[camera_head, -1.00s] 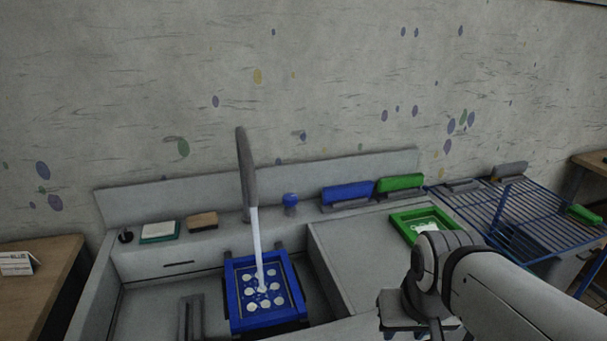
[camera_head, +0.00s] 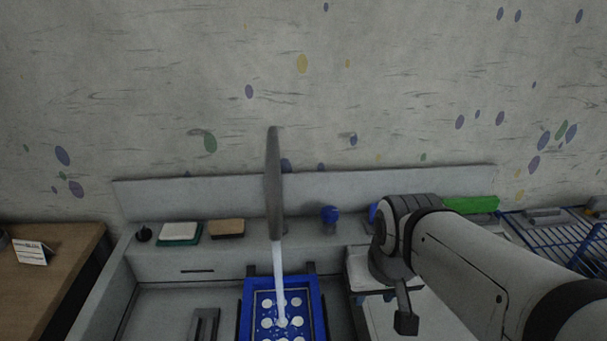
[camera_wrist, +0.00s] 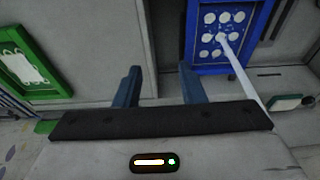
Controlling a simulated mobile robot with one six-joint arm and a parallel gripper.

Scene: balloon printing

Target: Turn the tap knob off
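Which way the knob is turned is too small to tell. A white stream of water (camera_head: 279,270) runs from the tap onto the blue screen frame (camera_head: 314,300) in the sink; the stream also shows in the wrist view (camera_wrist: 240,75). My gripper (camera_wrist: 160,70) is open, with nothing between its two fingers. In the head view it is partly hidden under my arm, in front of and right of the knob, apart from it. The knob does not show in the wrist view.
A teal-edged pad (camera_head: 180,233) and a brown block (camera_head: 227,228) lie on the ledge left of the tap. A green squeegee (camera_head: 470,204) is on the right, partly behind my arm. A green frame (camera_wrist: 37,65) lies on the counter. A blue rack (camera_head: 570,240) stands far right.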

